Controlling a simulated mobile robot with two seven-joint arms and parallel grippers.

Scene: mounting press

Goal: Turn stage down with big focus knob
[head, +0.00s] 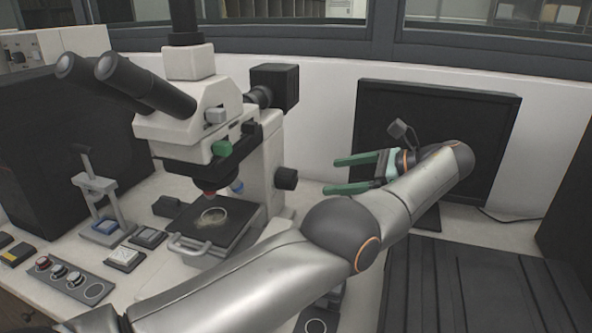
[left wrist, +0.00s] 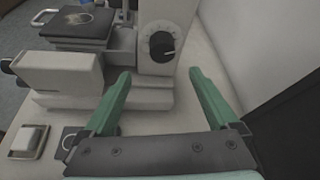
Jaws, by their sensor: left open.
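The microscope (head: 190,135) stands left of centre in the head view. Its dark stage (head: 240,217) holds a round sample; the stage also shows at the top left of the left wrist view (left wrist: 92,40). A black focus knob (head: 286,179) sticks out of the stand's right side. In the left wrist view a dark knob (left wrist: 162,46) with a white mark sits in a pale marked dial, facing the gripper. My left gripper (head: 334,175) has green fingers, spread and empty. They point at the microscope's side, apart from the knob. My right gripper is not in view.
A monitor (head: 480,130) stands behind my left gripper. A button panel (head: 70,278) and a small lever press (head: 95,190) are at the left. A pale boxy unit (left wrist: 60,75) juts out beside the stand. The bench right of the microscope is partly clear.

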